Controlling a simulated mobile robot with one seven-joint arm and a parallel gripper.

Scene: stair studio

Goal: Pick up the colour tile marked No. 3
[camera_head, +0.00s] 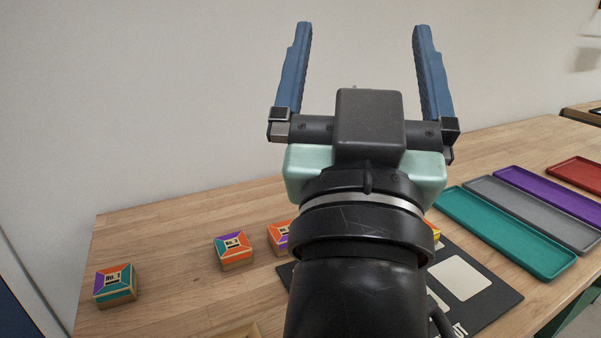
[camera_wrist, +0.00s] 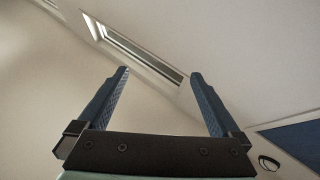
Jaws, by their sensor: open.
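Several small wooden blocks with coloured tops and number labels stand on the wooden table in the head view. The leftmost tile (camera_head: 115,285), teal, orange and purple, seems to read No. 1. A second, orange and purple tile (camera_head: 234,250) stands to its right; its label is too small to read surely. A third tile (camera_head: 279,236) is partly hidden behind my arm, its number unclear. A yellow and orange piece shows just right of my arm. I cannot tell which is No. 3. My gripper (camera_head: 363,27) is open, empty and raised, pointing up at the wall; its fingers also show in the wrist view (camera_wrist: 160,73).
A black board (camera_head: 492,300) with pale squares lies right of my arm. Teal (camera_head: 510,232), grey (camera_head: 535,215), purple (camera_head: 560,200) and red (camera_head: 580,175) trays lie farther right. A wooden edge shows at the bottom. The table's left part is mostly free.

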